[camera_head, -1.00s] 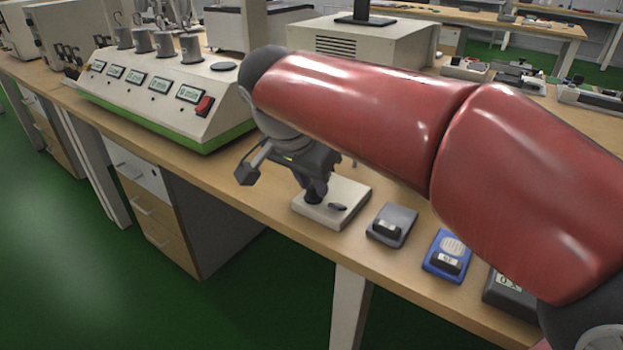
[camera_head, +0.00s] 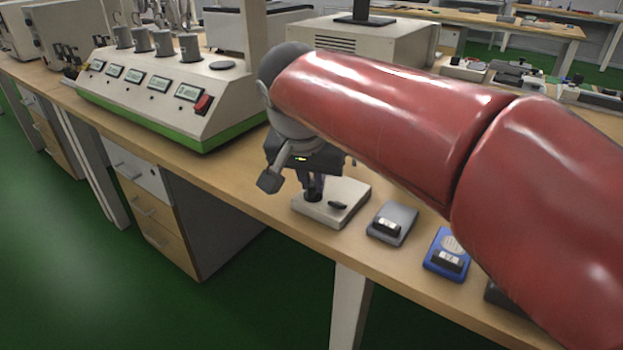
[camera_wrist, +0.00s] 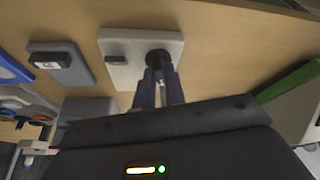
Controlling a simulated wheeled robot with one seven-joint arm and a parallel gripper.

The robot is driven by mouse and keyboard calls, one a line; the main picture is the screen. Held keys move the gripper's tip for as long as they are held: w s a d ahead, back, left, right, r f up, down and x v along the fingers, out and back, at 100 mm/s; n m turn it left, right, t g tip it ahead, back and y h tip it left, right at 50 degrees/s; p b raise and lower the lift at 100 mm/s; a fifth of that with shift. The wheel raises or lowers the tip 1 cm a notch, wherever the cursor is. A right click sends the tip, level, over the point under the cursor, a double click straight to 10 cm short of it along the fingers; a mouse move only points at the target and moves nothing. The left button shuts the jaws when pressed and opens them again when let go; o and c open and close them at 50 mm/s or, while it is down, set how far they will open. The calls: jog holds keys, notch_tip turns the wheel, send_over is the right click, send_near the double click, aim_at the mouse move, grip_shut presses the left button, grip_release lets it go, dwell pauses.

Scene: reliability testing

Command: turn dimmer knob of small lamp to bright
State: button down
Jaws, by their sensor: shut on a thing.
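The small lamp shows as a cream box-like base (camera_head: 345,205) on the wooden bench, with a dark switch on its top. It also shows in the wrist view (camera_wrist: 120,72). A round black dimmer knob (camera_wrist: 158,56) sits on that base. My gripper (camera_head: 313,193) points down at the knob, and in the wrist view its two fingers (camera_wrist: 160,80) close around it. The knob is partly hidden by the fingers. No knob marking can be read.
A grey device (camera_head: 392,223) and a blue device (camera_head: 447,254) stand to the right of the lamp base. A large cream console (camera_head: 165,100) with a green bottom stands to the left. The bench's front edge is close to the lamp base.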

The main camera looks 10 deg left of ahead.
jog(key=shift+n+y, duration=0.3)
jog(key=shift+n, duration=0.6)
jog(key=c, duration=1.5)
grip_release()
jog(key=shift+o, duration=0.2)
jog(key=v, duration=0.7)
jog(key=shift+r+p, duration=0.3)
jog(key=shift+r, duration=0.1)
jog(key=shift+s+d, duration=0.1)
